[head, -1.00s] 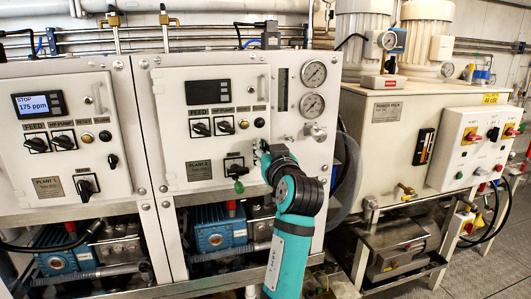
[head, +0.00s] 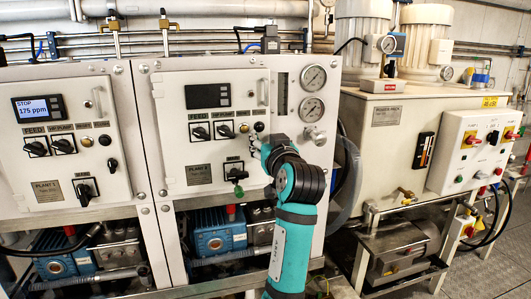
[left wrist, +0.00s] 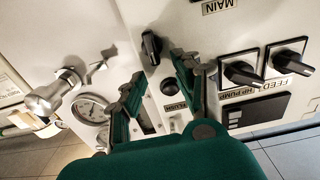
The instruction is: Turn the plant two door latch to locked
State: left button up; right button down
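The plant two door latch (left wrist: 151,47) is a small black turn handle on the white door near its edge. In the left wrist view it stands roughly upright in the picture, slightly tilted, just beyond my fingertips. My left gripper (left wrist: 158,66) is open, its two green fingers apart on either side of the line to the latch. I see no contact with it. In the head view my left gripper (head: 253,143) is at the right edge of the plant two door (head: 205,140) and hides the latch. My right gripper is not in view.
A round black flush button (left wrist: 170,83) is close to the right finger. A metal valve knob (left wrist: 68,87) and gauges (head: 312,108) are on the neighbouring panel. The plant one panel (head: 60,120) is at left.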

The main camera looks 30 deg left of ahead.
aim_at(262, 110)
pick_arm(q)
notch_tip(262, 110, up, 7)
jog(key=shift+f, duration=0.1)
jog(key=shift+d+f, duration=0.1)
dwell(0.6)
